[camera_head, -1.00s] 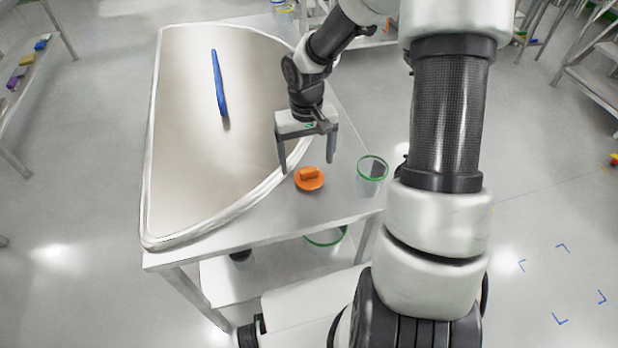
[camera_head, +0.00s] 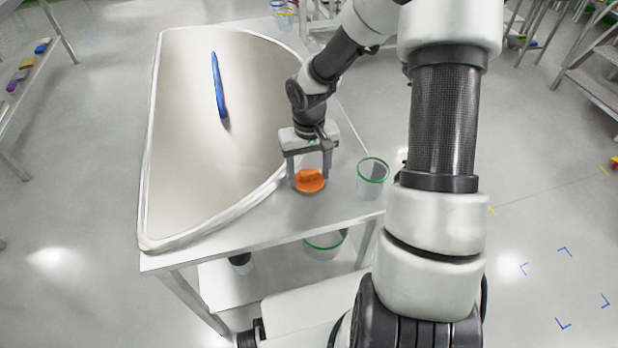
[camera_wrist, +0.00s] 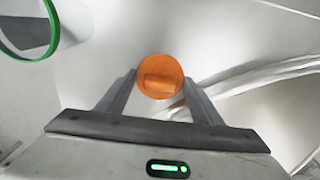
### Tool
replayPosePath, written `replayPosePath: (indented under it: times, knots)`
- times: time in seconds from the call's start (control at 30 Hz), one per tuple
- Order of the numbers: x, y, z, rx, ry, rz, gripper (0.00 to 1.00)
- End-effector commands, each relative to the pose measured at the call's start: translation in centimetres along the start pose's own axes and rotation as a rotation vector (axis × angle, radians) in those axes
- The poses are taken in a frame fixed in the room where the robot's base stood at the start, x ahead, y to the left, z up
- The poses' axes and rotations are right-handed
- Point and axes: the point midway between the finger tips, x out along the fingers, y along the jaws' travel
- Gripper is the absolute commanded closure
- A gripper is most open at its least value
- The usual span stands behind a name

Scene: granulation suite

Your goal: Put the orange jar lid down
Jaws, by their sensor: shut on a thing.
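The orange jar lid (camera_head: 309,181) is at the near right part of the table, beside the white-rimmed tray. It is a round disc with a raised grip bar on top. My gripper (camera_head: 310,182) is over it with one finger on each side, shut on the lid. In the wrist view the lid (camera_wrist: 160,77) shows between the fingertips of my gripper (camera_wrist: 159,82). The lid looks to be at or very near the table top; I cannot tell whether it touches.
A clear jar with a green rim (camera_head: 372,178) stands just right of the lid; it also shows at top left in the wrist view (camera_wrist: 30,52). Another green-rimmed container (camera_head: 325,243) is on the lower shelf. Bare table top (camera_head: 270,225) lies in front.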

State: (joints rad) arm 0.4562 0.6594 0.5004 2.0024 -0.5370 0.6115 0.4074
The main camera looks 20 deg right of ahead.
Motion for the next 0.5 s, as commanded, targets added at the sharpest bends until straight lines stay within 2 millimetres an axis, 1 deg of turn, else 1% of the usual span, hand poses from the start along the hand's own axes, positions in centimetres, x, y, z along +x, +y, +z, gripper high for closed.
replayPosePath:
  times: [0.07, 0.17, 0.27, 0.5]
  knots:
    - [-0.1, 0.0, 0.0, 0.0, 0.0, 0.0, 0.72]
    - [-0.7, 0.0, -0.1, 0.0, 0.002, 0.001, 0.72]
    - [-2.2, 0.1, -0.1, 0.002, 0.004, 0.002, 0.72]
    - [-7.2, 0.1, -0.1, 0.002, 0.004, 0.002, 0.72]
